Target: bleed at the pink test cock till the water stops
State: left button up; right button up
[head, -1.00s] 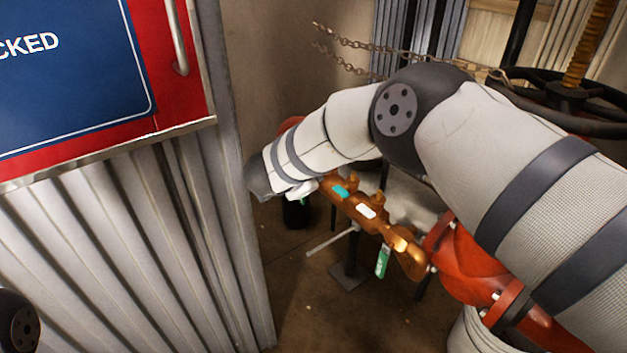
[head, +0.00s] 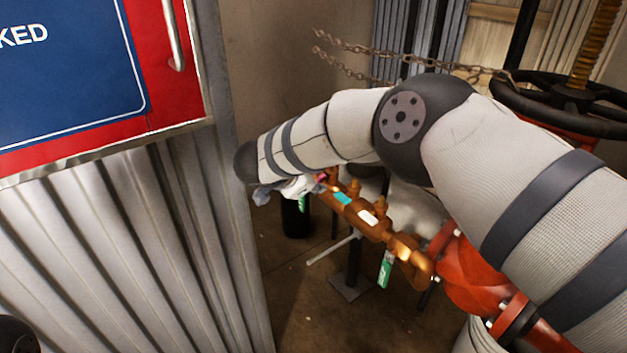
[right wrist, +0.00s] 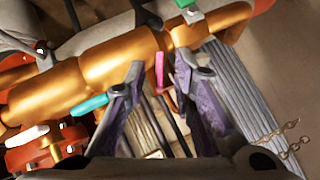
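The pink test cock handle (right wrist: 160,72) stands out from the brass valve body (right wrist: 120,70) in the right wrist view. I see a gap on each side, and cannot tell how deep the handle sits between the fingers. My left gripper is out of view. No water is visible.
A teal handle (head: 342,199) and a white one (head: 367,217) sit along the same brass body. A corrugated metal wall (head: 150,240) stands close on the left. A chain (head: 345,70) and a black handwheel (head: 570,100) are behind.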

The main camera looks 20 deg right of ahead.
jog(key=v, duration=0.7)
jog(key=shift+s, duration=0.2)
